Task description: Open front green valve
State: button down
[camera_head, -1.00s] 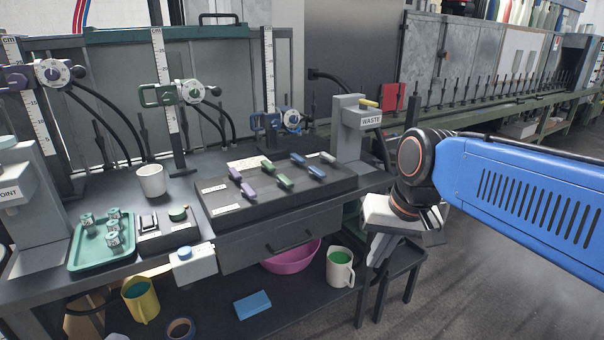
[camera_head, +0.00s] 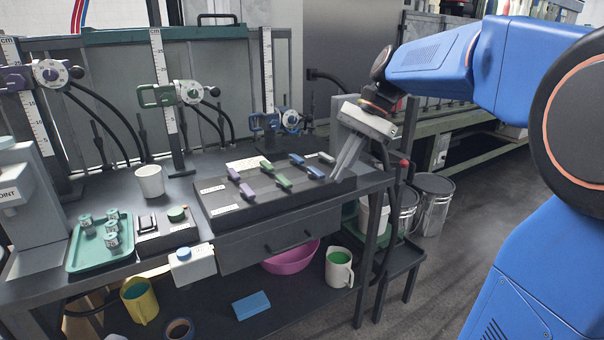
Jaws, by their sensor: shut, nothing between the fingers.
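The front green valve (camera_head: 284,182) is a small green lever handle in the front row of the dark valve panel (camera_head: 228,207). It sits between the front purple handle (camera_head: 248,191) and the front blue handle (camera_head: 316,173). The back green handle (camera_head: 267,167) is behind it. My gripper (camera_head: 341,176) is at the panel's right end, to the right of the front green valve and apart from it. Its fingers are shut, empty and point down and slightly left. It hides part of the WASTE post behind it.
A green tray (camera_head: 85,262) with small labelled jars and a white mug (camera_head: 149,181) stand left of the panel. Spindle clamps with hoses stand behind it. A pink basin (camera_head: 290,258) and a white jug (camera_head: 339,268) are on the lower shelf. Metal buckets (camera_head: 433,203) stand right of the bench.

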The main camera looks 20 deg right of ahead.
aim_at(284, 184)
jog(key=w+d+r+m+y, duration=0.1)
jog(key=w, duration=0.4)
jog(key=w+d+r+m+g+y, duration=0.1)
jog(key=w+d+r+m, duration=0.1)
jog(key=w, duration=0.3)
jog(key=shift+w+r+g+y, duration=0.15)
jog(key=shift+r+g+y, duration=0.15)
jog(key=shift+y, duration=0.1)
jog(key=shift+a+f, duration=0.1)
jog(key=shift+f, duration=0.05)
jog(key=x, duration=1)
jog(key=shift+a, duration=0.1)
jog(key=shift+s+a, duration=0.2)
jog(key=shift+a, duration=0.35)
jog(key=shift+s+a, duration=0.2)
jog(key=shift+a, duration=0.35)
jog(key=shift+s+a, duration=0.2)
jog(key=shift+a, duration=0.5)
jog(key=shift+s+m, duration=0.1)
jog(key=shift+m, duration=0.3)
